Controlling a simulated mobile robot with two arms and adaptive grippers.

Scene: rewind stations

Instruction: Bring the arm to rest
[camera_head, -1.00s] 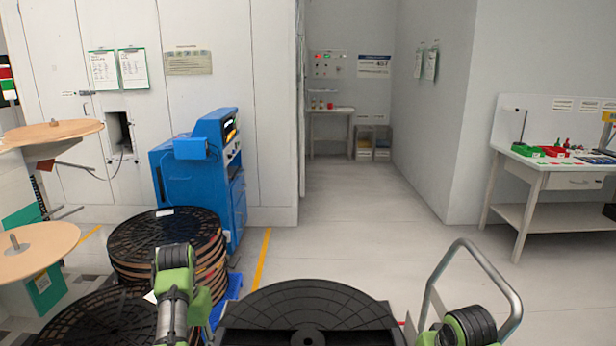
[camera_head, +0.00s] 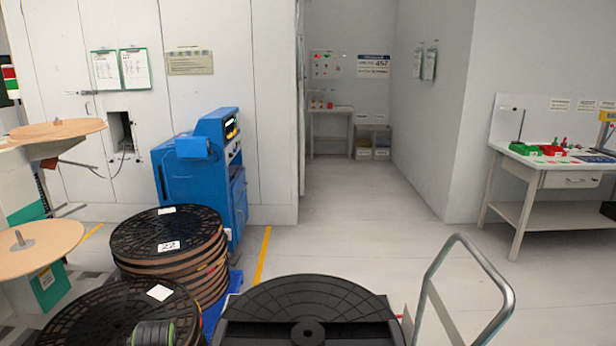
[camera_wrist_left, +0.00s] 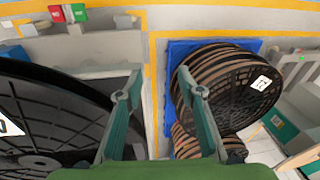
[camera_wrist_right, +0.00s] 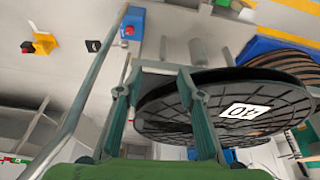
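My left gripper (camera_wrist_left: 160,88) is open in the left wrist view, its two fingers well apart with nothing between them. A large black reel is at the left of that view, and a stack of reels (camera_wrist_left: 225,85) on a blue pallet is at the right. My right gripper (camera_wrist_right: 155,85) is open and empty in the right wrist view. A black reel (camera_wrist_right: 250,95) with a white label lies beside and beyond its right finger. In the head view, only a piece of my left arm (camera_head: 152,333) shows at the bottom edge; neither gripper shows there.
A black reel (camera_head: 310,300) lies front centre, beside a metal handle (camera_head: 465,270). Stacked reels (camera_head: 165,235) stand at left, near a blue machine (camera_head: 205,175) and a station with tan discs (camera_head: 35,248). A workbench (camera_head: 555,170) stands right. The middle floor is clear.

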